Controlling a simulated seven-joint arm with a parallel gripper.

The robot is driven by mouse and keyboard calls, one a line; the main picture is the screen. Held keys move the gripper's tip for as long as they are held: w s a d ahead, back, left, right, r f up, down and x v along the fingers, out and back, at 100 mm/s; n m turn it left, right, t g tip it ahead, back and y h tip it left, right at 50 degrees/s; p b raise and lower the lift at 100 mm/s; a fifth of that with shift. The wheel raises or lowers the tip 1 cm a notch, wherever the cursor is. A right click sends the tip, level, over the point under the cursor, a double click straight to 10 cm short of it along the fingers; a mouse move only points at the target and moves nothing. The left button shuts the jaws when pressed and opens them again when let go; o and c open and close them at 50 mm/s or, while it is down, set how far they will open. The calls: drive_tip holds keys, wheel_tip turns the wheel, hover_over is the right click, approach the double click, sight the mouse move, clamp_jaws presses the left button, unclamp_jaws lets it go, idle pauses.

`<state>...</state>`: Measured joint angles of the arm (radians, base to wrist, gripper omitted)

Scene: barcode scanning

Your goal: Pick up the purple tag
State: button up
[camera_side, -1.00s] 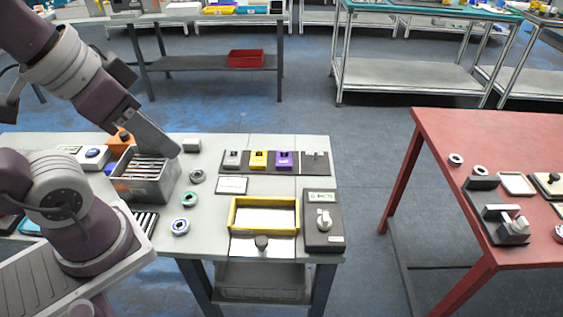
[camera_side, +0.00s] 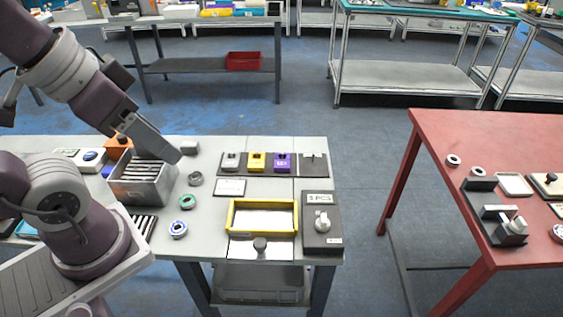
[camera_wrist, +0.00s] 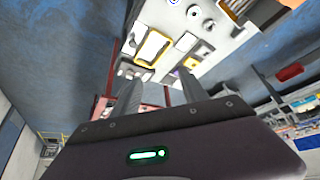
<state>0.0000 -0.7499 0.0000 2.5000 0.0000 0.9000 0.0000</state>
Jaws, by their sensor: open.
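The purple tag (camera_side: 283,162) sits on a dark strip (camera_side: 304,170) at the back right of the grey table. In the wrist view the purple tag (camera_wrist: 174,72) is a small patch beyond the fingers. My gripper (camera_side: 177,156) is above the table's left part, by the metal bin, well left of the purple tag. Its two fingers (camera_wrist: 158,92) stand apart in the wrist view, with nothing seen held between them.
A metal bin (camera_side: 125,191) of upright plates stands below my gripper. Several rings lie right of it. A yellow-rimmed tray (camera_side: 232,217) and a dark box with a white knob (camera_side: 322,240) are at the front. A red table (camera_side: 440,190) stands apart on the right.

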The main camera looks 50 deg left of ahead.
drive_tip(key=shift+w, duration=0.1)
drive_tip(key=n+g, duration=0.5)
drive_tip(key=n, duration=0.3)
hover_over(282, 160)
drive_tip(key=s, duration=0.1)
wheel_tip(282, 160, down, 16)
drive_tip(key=shift+n+g, duration=0.3)
drive_tip(key=shift+n, duration=0.2)
drive_tip(key=f, duration=0.6)
drive_tip(key=w+f, duration=0.1)
drive_tip(key=f, duration=0.3)
drive_tip(key=shift+f, duration=0.1)
drive_tip(key=c, duration=1.1)
wheel_tip(282, 160, up, 15)
drive_tip(key=shift+d, duration=0.1)
